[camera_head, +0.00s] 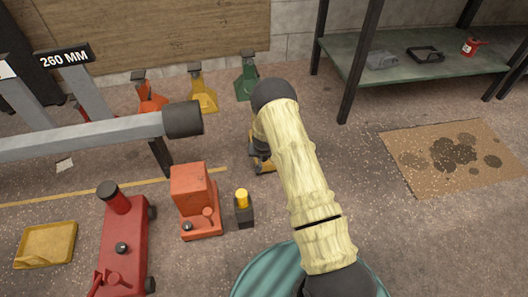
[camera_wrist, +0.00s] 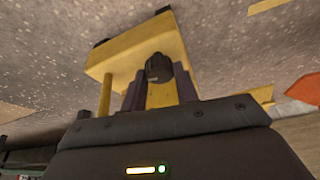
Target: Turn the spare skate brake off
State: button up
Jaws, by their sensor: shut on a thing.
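A yellow skate with a dark knob (camera_wrist: 158,68) fills the upper middle of the wrist view. Its yellow body (camera_wrist: 112,58) stands on the concrete floor, with a thin yellow post at the left. My gripper (camera_wrist: 158,84) has its two dark fingers on either side of the knob and is shut on it. Whether the knob is on or off cannot be read. In the head view only a small yellow part of the skate (camera_head: 264,165) shows. My pale-sleeved arm and dark wrist cover the rest of it and my fingertips.
A red-orange unit (camera_head: 194,202), a small yellow-topped dark block (camera_head: 243,211) and a red jack (camera_head: 122,245) stand at left. Coloured stands (camera_head: 245,78) line the back wall. A grey beam (camera_head: 90,137) reaches in at left. A stained cardboard sheet (camera_head: 400,145) lies right.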

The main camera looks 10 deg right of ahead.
jog(key=m+p, duration=0.2)
jog(key=p, duration=0.1)
jog(key=shift+a+r+h, duration=0.2)
jog(key=shift+r+h, duration=0.1)
jog(key=shift+h, duration=0.1)
jog(key=m, duration=0.1)
jog(key=m+h, duration=0.1)
jog(key=shift+w+f+m+g+p, duration=0.1)
jog(key=shift+f+m+g+p, duration=0.15)
jog(key=shift+m+g+p, duration=0.15)
jog(key=m, duration=0.1)
jog(key=m+b, duration=0.1)
jog(key=shift+a+f+m+g+h, duration=0.1)
jog(key=shift+f+m+g+h, duration=0.05)
jog(key=shift+m+g+h, duration=0.2)
jog(key=shift+w+m+g+h+b, duration=0.15)
jog(key=shift+m+g+h+b, duration=0.3)
jog(key=shift+m+b, duration=1.05)
jog(key=shift+m+p, duration=0.35)
jog(key=shift+m, duration=0.1)
jog(key=o, duration=1)
jog(key=p+v, duration=0.4)
jog(key=v, duration=0.4)
jog(key=p+v, duration=0.4)
jog(key=v, duration=0.5)
jog(key=shift+w+r+p, duration=0.15)
jog(key=shift+r+p, duration=0.25)
